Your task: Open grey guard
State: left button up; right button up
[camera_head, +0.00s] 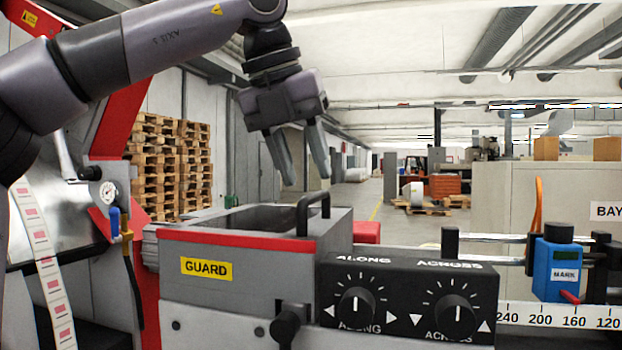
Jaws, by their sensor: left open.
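The grey guard (240,283) is a box-shaped cover with a red strip along its top front edge and a yellow GUARD label (206,269). A black bar handle (311,207) stands up at its upper right. My left gripper (304,182) is open and empty, pointing down above the guard. Its fingertips appear just above the handle in the picture, not closed on it; the gap in depth is hard to judge. My right gripper is not in view.
A black panel with ALONG and ACROSS knobs (408,300) sits right of the guard. A blue MARK unit (556,269) stands on a rail farther right. A label strip (45,265) and gauge (108,193) are at left. The space above the guard is open.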

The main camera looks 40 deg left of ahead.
pick_arm(q)
jog(key=shift+x, duration=1.35)
jog(key=shift+w, duration=0.1)
grip_shut()
